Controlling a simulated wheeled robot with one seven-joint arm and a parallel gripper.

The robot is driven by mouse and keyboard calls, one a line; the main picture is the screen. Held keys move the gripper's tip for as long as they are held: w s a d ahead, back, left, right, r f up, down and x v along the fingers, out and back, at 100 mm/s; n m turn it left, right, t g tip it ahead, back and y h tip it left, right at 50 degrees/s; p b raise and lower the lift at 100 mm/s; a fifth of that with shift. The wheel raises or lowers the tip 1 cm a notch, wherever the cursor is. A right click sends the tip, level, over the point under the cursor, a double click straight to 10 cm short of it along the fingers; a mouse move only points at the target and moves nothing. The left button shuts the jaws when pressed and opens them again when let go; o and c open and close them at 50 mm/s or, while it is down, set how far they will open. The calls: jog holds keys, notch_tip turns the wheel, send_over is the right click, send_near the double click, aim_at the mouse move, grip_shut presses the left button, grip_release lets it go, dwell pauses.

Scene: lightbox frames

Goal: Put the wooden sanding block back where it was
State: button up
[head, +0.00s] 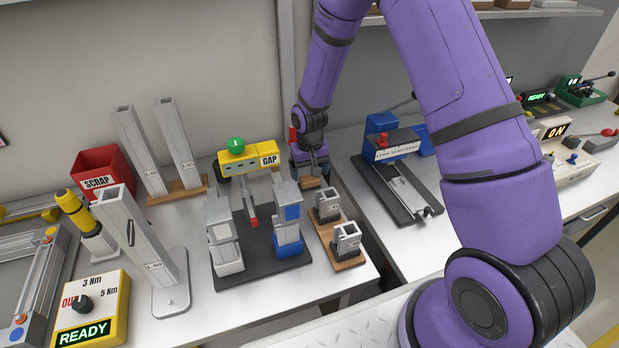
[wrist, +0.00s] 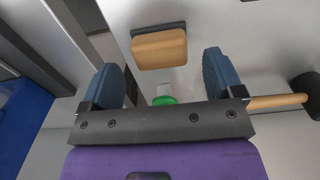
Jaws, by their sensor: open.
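The wooden sanding block (wrist: 159,48) has a tan body with a dark strip along one edge. In the wrist view it lies on the pale bench top, beyond the fingertips and roughly between their lines. My gripper (wrist: 165,78) is open, with its two blue-grey fingers spread wide and nothing held between them. In the head view my gripper (head: 312,168) points down at the back of the bench, right of the yellow GAP unit. A small tan patch of the block (head: 310,183) shows just below it. The fingers are apart from the block in the wrist view.
A mallet-like tool with a wooden handle (wrist: 277,102) lies right of the fingers. A green-topped item (wrist: 163,99) shows between them.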

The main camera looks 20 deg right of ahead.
notch_tip(320, 180, up, 9)
dwell(0.3)
notch_tip(320, 180, up, 11)
jog(key=t, duration=0.1)
send_over(310, 178)
jog(key=s+d, duration=0.2)
jog(key=s, duration=0.1)
jog(key=s+d+r+t, duration=0.2)
jog(key=s+r, duration=0.6)
jog(key=r, duration=0.3)
jog(key=s+d+r+t, duration=0.1)
jog(key=s+r, duration=0.3)
jog(key=s, duration=0.6)
jog(key=s+d+r+t, duration=0.1)
jog(key=s+r, duration=0.4)
jog(key=s, duration=0.6)
jog(key=shift+d, duration=0.4)
